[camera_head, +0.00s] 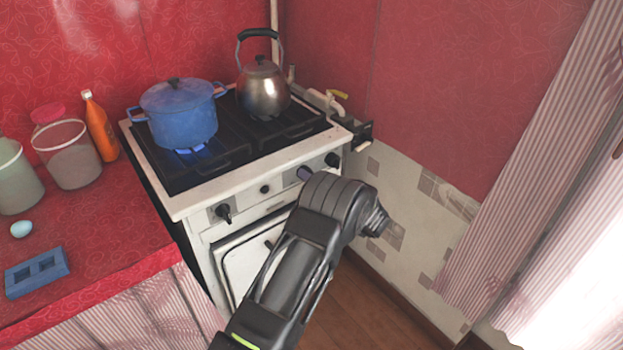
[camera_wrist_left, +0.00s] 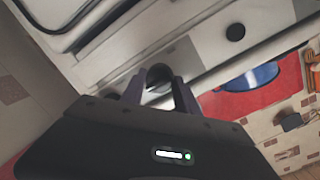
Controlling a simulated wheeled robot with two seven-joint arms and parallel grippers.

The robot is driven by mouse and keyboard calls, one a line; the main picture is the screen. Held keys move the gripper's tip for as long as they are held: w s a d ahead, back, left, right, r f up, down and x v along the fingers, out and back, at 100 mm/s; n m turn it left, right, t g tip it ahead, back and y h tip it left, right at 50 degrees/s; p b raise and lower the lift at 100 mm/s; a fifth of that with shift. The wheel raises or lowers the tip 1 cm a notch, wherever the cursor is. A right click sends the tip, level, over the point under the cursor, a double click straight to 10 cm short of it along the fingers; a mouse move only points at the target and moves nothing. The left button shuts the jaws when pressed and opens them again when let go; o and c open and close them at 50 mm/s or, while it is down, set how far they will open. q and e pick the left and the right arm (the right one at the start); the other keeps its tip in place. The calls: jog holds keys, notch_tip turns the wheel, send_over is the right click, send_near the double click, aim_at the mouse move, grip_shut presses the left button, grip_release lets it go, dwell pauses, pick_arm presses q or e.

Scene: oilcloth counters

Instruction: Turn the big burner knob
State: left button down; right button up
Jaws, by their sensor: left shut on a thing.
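The white stove (camera_head: 178,210) has a front panel with several dark knobs. My left gripper (camera_head: 304,174) reaches from below to the right half of this panel, and my wrist hides much of the area. In the left wrist view my left gripper (camera_wrist_left: 160,92) has its two fingers on either side of a dark round burner knob (camera_wrist_left: 158,74), shut on it. The knob's face and pointer are mostly hidden. Other knobs on the panel are a left knob (camera_head: 223,213), a small middle knob (camera_head: 264,189) and a far right knob (camera_head: 332,159). My right gripper is not in view.
A blue pot (camera_head: 178,115) stands over a blue flame on the left of the stovetop. A metal kettle (camera_head: 263,88) stands at the back right. A red counter (camera_head: 110,240) with jars and a bottle adjoins on the left. Open floor (camera_head: 365,310) lies to the right.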

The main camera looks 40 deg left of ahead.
pick_arm(q)
jog(key=c, duration=0.9)
grip_release()
jog(key=shift+d, duration=0.1)
jog(key=f+v, duration=0.1)
jog(key=v, duration=0.6)
jog(key=shift+d+r+b, duration=0.3)
jog(key=shift+r, duration=0.2)
